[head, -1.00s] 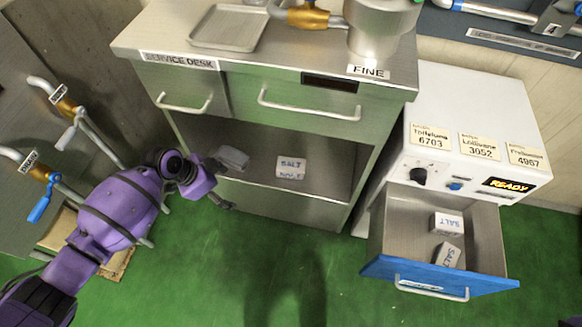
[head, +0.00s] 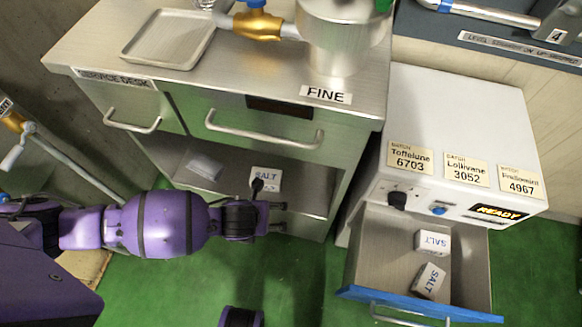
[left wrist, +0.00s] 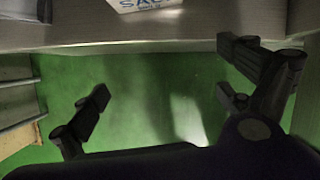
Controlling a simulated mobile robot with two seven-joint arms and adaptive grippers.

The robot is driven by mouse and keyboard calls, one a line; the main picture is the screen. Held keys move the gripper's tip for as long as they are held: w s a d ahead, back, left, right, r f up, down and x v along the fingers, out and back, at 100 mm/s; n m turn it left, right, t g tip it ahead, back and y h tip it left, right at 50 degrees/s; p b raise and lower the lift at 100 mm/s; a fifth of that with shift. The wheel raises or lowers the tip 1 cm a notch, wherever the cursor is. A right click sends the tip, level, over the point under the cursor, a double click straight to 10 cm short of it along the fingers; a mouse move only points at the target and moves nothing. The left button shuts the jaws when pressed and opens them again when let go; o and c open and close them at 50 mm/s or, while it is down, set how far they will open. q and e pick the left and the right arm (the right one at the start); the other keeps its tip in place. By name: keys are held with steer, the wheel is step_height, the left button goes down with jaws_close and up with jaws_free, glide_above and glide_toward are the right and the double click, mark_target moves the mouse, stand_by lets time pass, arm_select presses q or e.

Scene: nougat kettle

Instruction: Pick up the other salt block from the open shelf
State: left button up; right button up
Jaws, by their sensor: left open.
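A white salt block (head: 267,178) with blue "SALT" lettering lies on the open shelf (head: 225,186) under the service desk. Its lower edge also shows at the top of the left wrist view (left wrist: 146,4). My left gripper (head: 270,207) is open and empty in front of the shelf, and a finger overlaps the block's left edge in the head view. In the left wrist view the spread fingers (left wrist: 163,82) have only green floor between them, with the block beyond them. Two more salt blocks (head: 432,242) (head: 429,281) lie in the open drawer. My right gripper is not in view.
The drawer with a blue front (head: 415,306) juts out from the white machine (head: 455,110) at right. The desk drawers (head: 255,120) overhang the shelf.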

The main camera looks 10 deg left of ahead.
mark_target(266, 176)
arm_select(q)
steer(key=shift+m, duration=0.5)
steer(key=w, duration=0.2)
steer(key=w+b, duration=0.1)
steer(key=w, duration=0.2)
steer(key=w+a+b, duration=0.1)
steer(key=w, duration=0.1)
steer(key=shift+w+a, duration=0.1)
steer(key=shift+w, duration=0.2)
steer(key=shift+w+r, duration=0.1)
steer(key=shift+w, duration=0.45)
steer(key=shift+w+a+b, duration=0.1)
steer(key=shift+w+b, duration=0.6)
steer(key=shift+w, duration=0.55)
steer(key=shift+w+b+x, duration=0.25)
steer(key=shift+b+x, duration=0.3)
steer(key=shift+x, duration=0.7)
steer(key=shift+w, duration=0.2)
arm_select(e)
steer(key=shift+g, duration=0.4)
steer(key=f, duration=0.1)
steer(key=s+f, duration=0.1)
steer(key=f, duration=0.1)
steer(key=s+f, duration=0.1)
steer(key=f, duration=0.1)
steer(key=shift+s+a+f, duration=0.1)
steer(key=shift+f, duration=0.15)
